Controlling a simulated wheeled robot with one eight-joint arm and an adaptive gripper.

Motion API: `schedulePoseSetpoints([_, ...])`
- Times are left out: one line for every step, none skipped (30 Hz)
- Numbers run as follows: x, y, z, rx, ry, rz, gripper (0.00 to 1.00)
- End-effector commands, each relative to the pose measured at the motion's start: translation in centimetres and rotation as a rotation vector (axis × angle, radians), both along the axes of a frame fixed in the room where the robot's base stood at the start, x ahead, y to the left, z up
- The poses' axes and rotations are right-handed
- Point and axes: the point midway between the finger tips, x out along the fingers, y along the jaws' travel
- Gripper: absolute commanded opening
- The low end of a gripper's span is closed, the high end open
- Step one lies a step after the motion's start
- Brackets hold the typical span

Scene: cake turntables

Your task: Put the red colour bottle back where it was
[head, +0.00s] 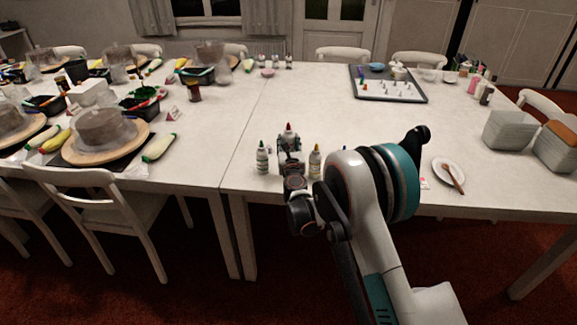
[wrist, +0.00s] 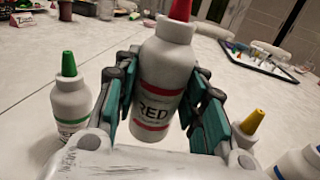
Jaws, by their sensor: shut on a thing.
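The red colour bottle (wrist: 165,88) is white with a red cap and red bands, and the word RED shows on its label in the wrist view. My gripper (wrist: 165,105) is shut on its body, with a teal-padded finger on each side. The bottle is close to upright. In the head view the red cap (head: 289,127) shows above my gripper (head: 289,146) near the table's front edge. My gripper hides the bottle's lower part, so I cannot tell whether its base touches the table.
A green-capped bottle (head: 262,158) stands just left of my gripper and a yellow-capped bottle (head: 315,161) just right. The white table (head: 310,95) is clear behind them. A dark tray (head: 388,84) with small pieces lies farther back. A plate (head: 449,172) is to the right.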

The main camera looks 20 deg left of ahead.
Motion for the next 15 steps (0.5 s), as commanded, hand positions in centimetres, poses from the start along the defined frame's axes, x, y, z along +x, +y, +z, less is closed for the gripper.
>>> schedulePoseSetpoints([0.0,0.0,-1.4,0.0,0.0,0.0,0.29])
schedulePoseSetpoints([0.0,0.0,-1.9,0.0,0.0,0.0,0.29])
schedulePoseSetpoints([0.0,0.0,-2.4,0.0,0.0,0.0,0.29])
schedulePoseSetpoints([0.0,0.0,-2.8,0.0,0.0,0.0,0.29])
schedulePoseSetpoints([0.0,0.0,-3.0,0.0,0.0,0.0,0.29])
schedulePoseSetpoints([0.0,0.0,-3.3,0.0,0.0,0.0,0.29])
schedulePoseSetpoints([0.0,0.0,-3.4,0.0,0.0,0.0,0.29])
schedulePoseSetpoints([0.0,0.0,-3.5,0.0,0.0,0.0,0.29])
schedulePoseSetpoints([0.0,0.0,-3.7,0.0,0.0,0.0,0.29])
schedulePoseSetpoints([0.0,0.0,-3.8,0.0,0.0,0.0,0.29])
schedulePoseSetpoints([0.0,0.0,-4.0,0.0,0.0,0.0,0.29])
schedulePoseSetpoints([0.0,0.0,-4.4,0.0,0.0,0.0,0.29])
schedulePoseSetpoints([0.0,0.0,-4.8,0.0,0.0,0.0,0.29])
schedulePoseSetpoints([0.0,0.0,-5.3,0.0,0.0,0.0,0.29])
schedulePoseSetpoints([0.0,0.0,-5.9,0.0,0.0,0.0,0.29])
